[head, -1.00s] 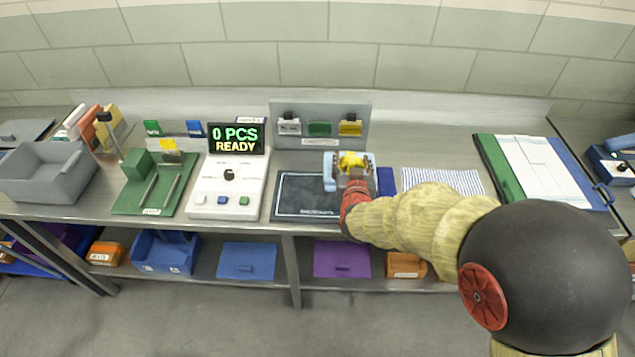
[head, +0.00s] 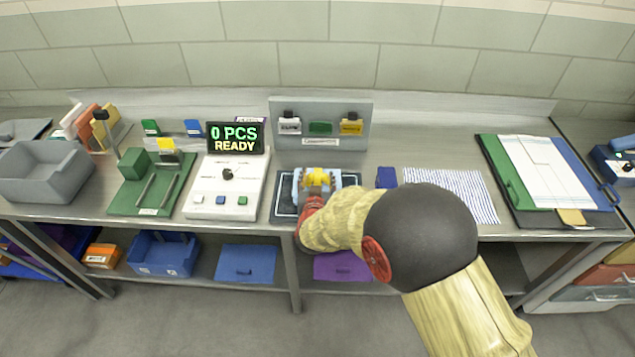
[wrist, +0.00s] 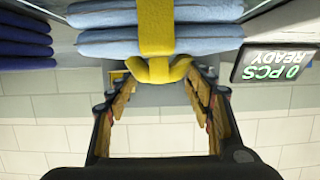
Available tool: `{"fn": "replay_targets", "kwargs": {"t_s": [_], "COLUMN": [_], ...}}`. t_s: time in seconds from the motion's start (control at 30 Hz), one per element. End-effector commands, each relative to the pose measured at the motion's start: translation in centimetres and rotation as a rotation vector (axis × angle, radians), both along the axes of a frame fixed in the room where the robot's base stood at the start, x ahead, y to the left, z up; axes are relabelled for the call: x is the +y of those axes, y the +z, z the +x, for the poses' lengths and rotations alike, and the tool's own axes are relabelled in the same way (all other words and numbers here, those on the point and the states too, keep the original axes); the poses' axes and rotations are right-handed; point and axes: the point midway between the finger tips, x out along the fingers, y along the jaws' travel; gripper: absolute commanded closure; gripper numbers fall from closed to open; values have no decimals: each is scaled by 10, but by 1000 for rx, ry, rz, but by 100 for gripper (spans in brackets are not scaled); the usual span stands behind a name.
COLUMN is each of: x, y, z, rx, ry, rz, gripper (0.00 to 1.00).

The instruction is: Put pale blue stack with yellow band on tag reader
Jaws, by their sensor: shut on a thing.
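The pale blue stack with its yellow band (head: 335,184) is over the tag reader, a black pad with a white outline (head: 284,196), in the head view. My arm hides part of both, and I cannot tell whether the stack touches the pad. In the wrist view, which is upside down, the folded pale blue layers (wrist: 105,48) and yellow band (wrist: 156,30) fill the top middle. My gripper (wrist: 158,75) is shut on the band's yellow loop, with one finger on each side.
The counting box (head: 228,185) with a display reading "0 PCS READY" stands just left of the pad. A grey rack (head: 320,110) stands behind it. A dark blue stack (head: 386,177) and a striped cloth (head: 450,195) lie to the right. A green fixture (head: 150,185) is further left.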

Motion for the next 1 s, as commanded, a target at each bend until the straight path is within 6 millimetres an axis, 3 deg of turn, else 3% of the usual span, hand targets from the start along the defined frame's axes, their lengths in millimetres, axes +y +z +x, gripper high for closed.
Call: {"fn": "replay_targets", "kwargs": {"t_s": [0.1,0.47,0.5,0.8,1.0], "x": [0,0,0,0,0], "y": [-8,-11,-13,-13,-13], "z": [2,2,1,1,1], "rx": [-7,-6,-2,-2,-2], "ry": [-1,-1,-1,0,0], "rz": [2,2,1,1,1], "gripper": [100,100,47,30,29]}}
